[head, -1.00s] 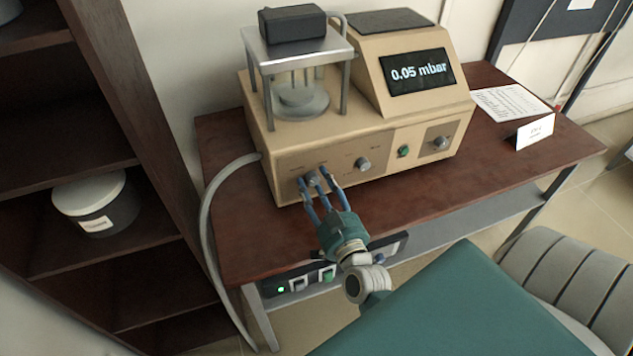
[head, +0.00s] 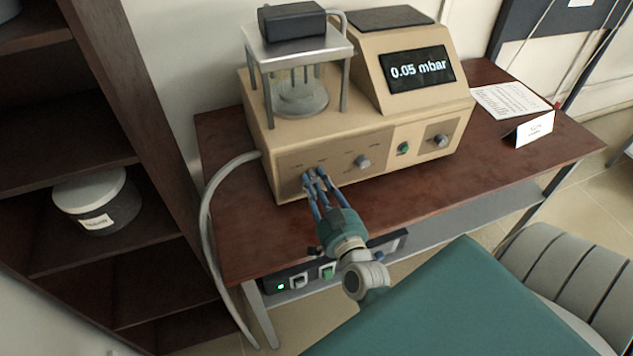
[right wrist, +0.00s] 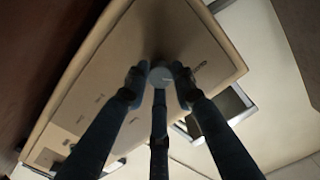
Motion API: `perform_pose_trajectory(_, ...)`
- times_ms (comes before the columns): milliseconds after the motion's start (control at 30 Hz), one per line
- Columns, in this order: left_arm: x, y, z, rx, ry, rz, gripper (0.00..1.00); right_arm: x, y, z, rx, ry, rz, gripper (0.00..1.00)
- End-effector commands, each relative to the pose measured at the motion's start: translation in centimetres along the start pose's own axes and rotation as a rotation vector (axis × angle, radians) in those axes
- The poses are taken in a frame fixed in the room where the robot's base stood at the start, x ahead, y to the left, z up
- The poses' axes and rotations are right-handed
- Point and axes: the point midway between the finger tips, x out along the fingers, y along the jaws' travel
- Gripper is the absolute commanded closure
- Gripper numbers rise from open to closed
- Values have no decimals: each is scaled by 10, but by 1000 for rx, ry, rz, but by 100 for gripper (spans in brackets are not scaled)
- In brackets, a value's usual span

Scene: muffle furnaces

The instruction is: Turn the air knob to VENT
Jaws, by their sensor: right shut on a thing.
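The beige vacuum machine (head: 330,140) stands on the table, its display (head: 418,70) reading 0.05 mbar. My right gripper (head: 315,177) is at the left end of its front panel. In the right wrist view the gripper (right wrist: 158,80) has its fingers shut around a round grey knob (right wrist: 161,77). The fingers largely hide this knob in the head view. A second grey knob (head: 362,161), a green button (head: 403,148) and another knob (head: 441,140) sit further right on the panel. The small panel labels are too blurred to read. My left gripper is not in view.
A grey hose (head: 207,215) runs from the machine's left side down past the table edge. A dark shelf with a lidded tub (head: 95,220) stands at left.

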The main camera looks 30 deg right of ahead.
Motion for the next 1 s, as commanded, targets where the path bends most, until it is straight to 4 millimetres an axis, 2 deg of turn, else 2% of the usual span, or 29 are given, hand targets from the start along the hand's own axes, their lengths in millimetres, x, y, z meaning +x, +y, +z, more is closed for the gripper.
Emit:
perform_pose_trajectory(33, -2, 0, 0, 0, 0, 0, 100, 1, -1, -4, 27, 8, -2, 100)
perform_pose_trajectory(500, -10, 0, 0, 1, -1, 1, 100, 2, 0, -6, 446, 11, -3, 100)
perform_pose_trajectory(1000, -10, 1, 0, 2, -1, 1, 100, 2, 3, -6, 921, 15, -6, 100)
